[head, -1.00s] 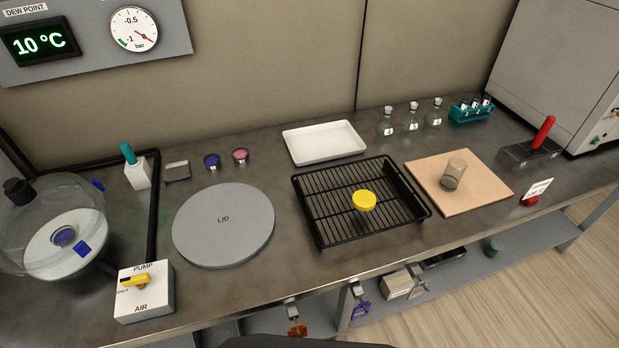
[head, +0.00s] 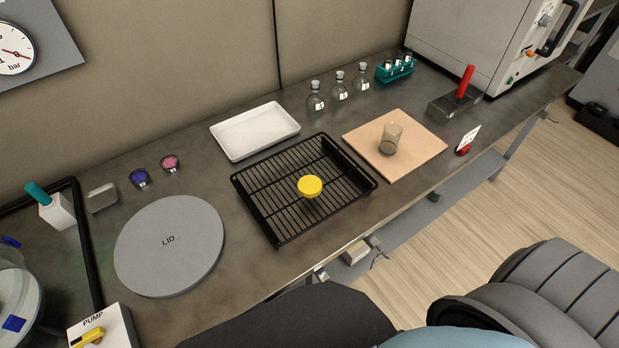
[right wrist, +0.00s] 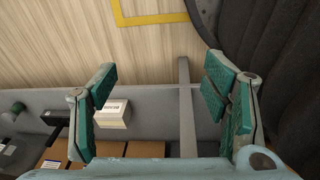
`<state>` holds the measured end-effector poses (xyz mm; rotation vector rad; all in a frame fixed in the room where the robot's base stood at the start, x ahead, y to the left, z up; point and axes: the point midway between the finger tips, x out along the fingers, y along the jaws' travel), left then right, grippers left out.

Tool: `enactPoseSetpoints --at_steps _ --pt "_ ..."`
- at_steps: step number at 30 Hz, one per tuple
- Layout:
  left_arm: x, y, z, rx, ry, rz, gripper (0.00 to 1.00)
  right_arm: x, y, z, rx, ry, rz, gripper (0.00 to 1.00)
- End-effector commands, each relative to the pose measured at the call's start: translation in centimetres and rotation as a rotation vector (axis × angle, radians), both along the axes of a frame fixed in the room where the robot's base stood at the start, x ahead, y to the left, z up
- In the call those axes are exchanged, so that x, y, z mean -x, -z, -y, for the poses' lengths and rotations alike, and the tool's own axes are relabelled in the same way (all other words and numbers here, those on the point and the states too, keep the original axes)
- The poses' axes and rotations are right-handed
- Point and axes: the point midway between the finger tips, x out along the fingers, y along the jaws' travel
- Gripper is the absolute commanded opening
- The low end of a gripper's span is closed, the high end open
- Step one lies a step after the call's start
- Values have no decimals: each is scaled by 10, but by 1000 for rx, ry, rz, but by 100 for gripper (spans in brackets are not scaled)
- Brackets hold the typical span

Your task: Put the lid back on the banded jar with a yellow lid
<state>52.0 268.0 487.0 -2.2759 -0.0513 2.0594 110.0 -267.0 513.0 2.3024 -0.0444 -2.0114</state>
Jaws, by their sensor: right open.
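The yellow lid (head: 310,187) lies on the black wire rack (head: 262,208) in the middle of the bench in the head view. An open, greyish glass jar (head: 391,139) stands upright on the tan board (head: 415,150) to the right of the rack; I cannot make out a band on it. My right gripper (right wrist: 160,105) is open and empty in the right wrist view, with its teal finger pads wide apart above the floor and lower shelf. Neither gripper shows in the head view; only part of my own arm shows at its bottom right.
A round grey plate marked LID (head: 170,250) lies left of the rack, with a pump switch box (head: 105,325) in front. A white tray (head: 250,132) and several stoppered flasks (head: 340,90) stand behind. A red-handled block (head: 455,102) and red-based card (head: 466,142) stand right of the board.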

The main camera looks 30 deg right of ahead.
Motion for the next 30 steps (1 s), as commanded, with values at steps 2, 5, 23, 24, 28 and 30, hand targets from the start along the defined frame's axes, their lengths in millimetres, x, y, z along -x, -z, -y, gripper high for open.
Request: enactPoseSetpoints --at_steps 2,5,23,24,28,30 --pt "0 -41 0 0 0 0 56 -42 -74 -2 2 -9 40 73" --pt "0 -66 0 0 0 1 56 -79 -147 -5 6 -20 70 73" --pt "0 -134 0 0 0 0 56 -213 -388 -20 20 -140 58 73" --pt "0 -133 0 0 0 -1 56 -229 -390 -21 17 -158 39 73" --pt "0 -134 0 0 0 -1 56 -284 -410 -25 3 -223 -24 73" --pt "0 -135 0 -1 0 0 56 -312 -430 -28 -10 -262 -57 73"
